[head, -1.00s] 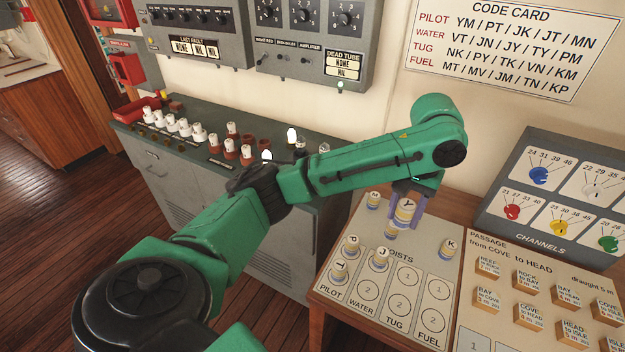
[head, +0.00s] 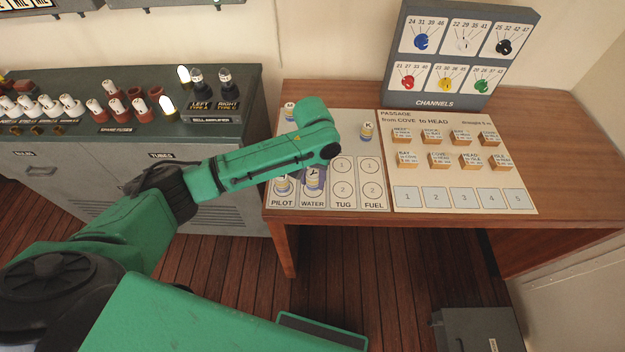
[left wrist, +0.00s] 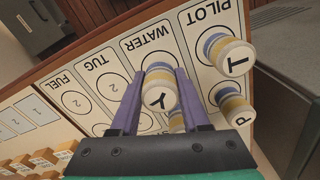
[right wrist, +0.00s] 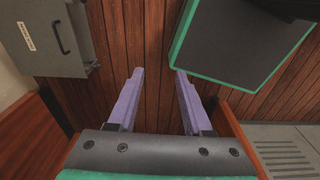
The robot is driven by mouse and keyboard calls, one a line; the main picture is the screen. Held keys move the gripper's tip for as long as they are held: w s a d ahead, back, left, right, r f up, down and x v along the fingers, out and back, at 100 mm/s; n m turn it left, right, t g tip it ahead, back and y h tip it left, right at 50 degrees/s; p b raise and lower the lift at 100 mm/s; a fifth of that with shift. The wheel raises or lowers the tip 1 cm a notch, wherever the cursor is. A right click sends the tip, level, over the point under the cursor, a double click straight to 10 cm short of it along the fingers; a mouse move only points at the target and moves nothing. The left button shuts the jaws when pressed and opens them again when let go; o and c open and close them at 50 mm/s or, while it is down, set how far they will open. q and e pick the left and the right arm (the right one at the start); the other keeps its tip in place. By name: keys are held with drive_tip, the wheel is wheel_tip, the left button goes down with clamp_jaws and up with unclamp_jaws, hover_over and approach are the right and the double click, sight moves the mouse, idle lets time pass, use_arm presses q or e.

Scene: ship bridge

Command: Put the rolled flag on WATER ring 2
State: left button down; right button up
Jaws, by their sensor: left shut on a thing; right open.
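A rolled flag marked Y (left wrist: 158,90), cream with blue and yellow bands, is between the fingers of my left gripper (left wrist: 160,73), which is shut on it. In the head view the Y flag (head: 314,176) is over the lower WATER ring by the WATER label (head: 312,204). That ring is mostly hidden, and I cannot tell whether the flag touches the card. Another rolled flag (left wrist: 177,122) is partly hidden behind Y in the WATER column. Flags T (left wrist: 235,60) and P (left wrist: 236,110) stand in the PILOT column. My right gripper (right wrist: 159,72) is open and empty above the floor.
Flags M (head: 289,108) and K (head: 367,130) stand at the card's upper part. The TUG and FUEL rings (head: 343,189) are bare. The passage board (head: 460,175) with wooden blocks lies to the right, the channels box (head: 433,55) behind it. A grey console (head: 215,150) is left.

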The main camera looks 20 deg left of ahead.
sight(313, 173)
use_arm(q)
drive_tip(key=shift+w+f, duration=0.1)
drive_tip(key=shift+f, duration=0.8)
use_arm(e)
drive_tip(key=shift+w+a+r, duration=0.15)
drive_tip(key=shift+w, duration=0.65)
use_arm(q)
drive_tip(key=shift+c, duration=2.2)
unclamp_jaws()
drive_tip(key=shift+o, duration=0.3)
use_arm(e)
drive_tip(key=shift+d, duration=0.25)
drive_tip(key=shift+s, duration=0.1)
use_arm(q)
wheel_tip(313, 173, up, 12)
drive_tip(key=shift+r+b, duration=0.2)
drive_tip(key=shift+b, duration=0.45)
use_arm(e)
drive_tip(key=shift+s+f, duration=0.1)
drive_tip(key=shift+f, duration=0.55)
